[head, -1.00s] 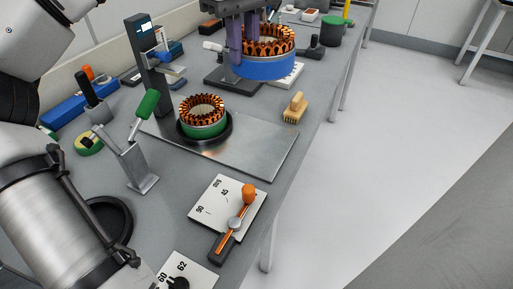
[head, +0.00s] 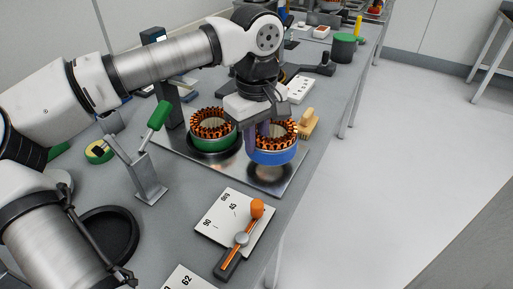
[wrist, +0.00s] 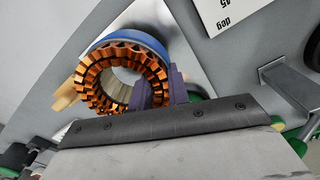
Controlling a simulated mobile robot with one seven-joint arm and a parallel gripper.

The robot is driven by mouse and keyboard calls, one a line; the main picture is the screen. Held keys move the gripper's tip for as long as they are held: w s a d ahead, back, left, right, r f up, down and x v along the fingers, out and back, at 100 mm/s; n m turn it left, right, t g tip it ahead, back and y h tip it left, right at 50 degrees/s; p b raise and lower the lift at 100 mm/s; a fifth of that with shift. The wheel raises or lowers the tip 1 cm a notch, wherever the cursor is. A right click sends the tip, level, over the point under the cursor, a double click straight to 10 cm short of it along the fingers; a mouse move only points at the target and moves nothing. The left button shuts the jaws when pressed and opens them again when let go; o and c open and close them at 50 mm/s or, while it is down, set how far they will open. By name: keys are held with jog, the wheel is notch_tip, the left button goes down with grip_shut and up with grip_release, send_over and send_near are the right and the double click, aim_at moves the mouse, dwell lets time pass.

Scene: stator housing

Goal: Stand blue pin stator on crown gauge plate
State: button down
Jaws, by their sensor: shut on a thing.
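The blue stator (head: 272,157) has a blue outer ring and a crown of copper windings. It also shows in the wrist view (wrist: 142,41). My gripper (head: 264,138) is shut on its wall with purple fingers, one of which shows inside the bore in the wrist view (wrist: 160,88). The stator is roughly upright over the right part of a shiny metal plate (head: 222,165), with a dark reflection below it; it looks slightly above the plate, though contact is hard to judge. I take this plate as the crown gauge plate; no label shows.
A green stator (head: 214,144) stands close left of the blue one, in a dark ring. A wooden brush (head: 309,122) lies right behind. A green-handled clamp (head: 150,175) stands at the left front. A dial card with an orange-knobbed lever (head: 243,225) lies in front.

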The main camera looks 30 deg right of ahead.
aim_at(257, 150)
jog(key=shift+f, duration=1.55)
jog(key=shift+f, duration=0.15)
jog(key=c, duration=1.3)
grip_release()
jog(key=shift+c, duration=0.2)
notch_tip(257, 150, up, 12)
jog(key=shift+r, duration=0.15)
